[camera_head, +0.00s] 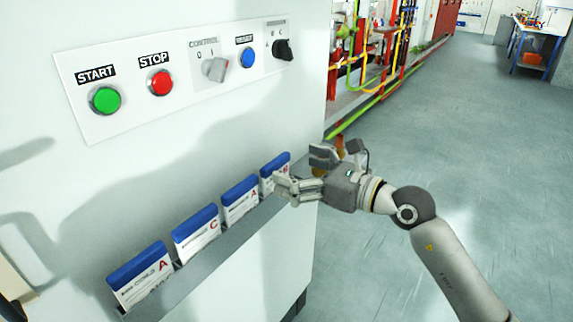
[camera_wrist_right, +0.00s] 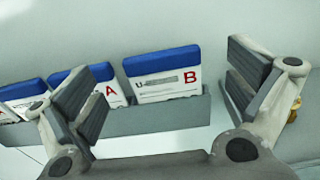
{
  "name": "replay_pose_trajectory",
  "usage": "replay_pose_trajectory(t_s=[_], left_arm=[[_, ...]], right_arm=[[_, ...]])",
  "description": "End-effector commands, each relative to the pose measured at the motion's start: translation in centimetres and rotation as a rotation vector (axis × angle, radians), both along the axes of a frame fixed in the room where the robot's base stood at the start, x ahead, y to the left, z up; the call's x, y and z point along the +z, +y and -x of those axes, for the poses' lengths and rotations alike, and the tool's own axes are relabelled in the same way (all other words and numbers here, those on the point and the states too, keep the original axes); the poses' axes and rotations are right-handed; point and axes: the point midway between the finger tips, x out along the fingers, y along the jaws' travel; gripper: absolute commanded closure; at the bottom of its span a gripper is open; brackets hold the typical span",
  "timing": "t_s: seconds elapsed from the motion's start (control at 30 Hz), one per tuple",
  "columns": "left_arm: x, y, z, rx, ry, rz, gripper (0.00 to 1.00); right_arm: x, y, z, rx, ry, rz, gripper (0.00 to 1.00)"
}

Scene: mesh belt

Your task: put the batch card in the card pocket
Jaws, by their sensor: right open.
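Several white cards with blue top edges stand in a grey rail (camera_head: 235,243) on the front of a white cabinet. From left to right in the head view they are a card marked A (camera_head: 142,277), a card marked C (camera_head: 196,234), another A card (camera_head: 241,203) and a rightmost card (camera_head: 268,184), partly hidden by my right gripper. The wrist view shows that this last card is marked B (camera_wrist_right: 163,82). My right gripper (camera_head: 303,172) is open beside the rail's right end. In the wrist view the B card shows between its spread fingers; contact is not visible. No separate card pocket is clear.
A control panel (camera_head: 130,90) with a green START button (camera_head: 104,100), a red STOP button (camera_head: 160,82), a blue button (camera_head: 248,57) and two switches sits above the rail. Red and yellow machinery (camera_head: 385,60) stands behind. The floor (camera_head: 460,150) at right is clear.

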Motion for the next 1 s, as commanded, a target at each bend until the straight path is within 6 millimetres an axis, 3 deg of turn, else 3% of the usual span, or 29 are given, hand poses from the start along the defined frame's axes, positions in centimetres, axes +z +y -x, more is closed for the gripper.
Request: replay_pose_trajectory(t_s=[0.3,0.77,0.87,1.0], left_arm=[[0.0,-0.4,0.3,-0.001,0.005,0.004,0.6],[0.0,-0.4,0.2,-0.001,0.003,0.004,0.6],[0.7,-0.4,0.2,-0.002,0.003,0.005,0.6],[3.2,-0.6,0.2,-0.001,0.004,0.007,0.6]], right_arm=[[0.1,-3.5,2.5,-0.001,0.001,0.0,0.0],[0.3,-4.0,2.9,0.0,0.0,-0.001,0.0],[0.9,-4.0,2.9,0.0,-0.001,-0.001,0.0],[3.4,-4.0,2.9,0.0,-0.001,-0.001,0.0]])
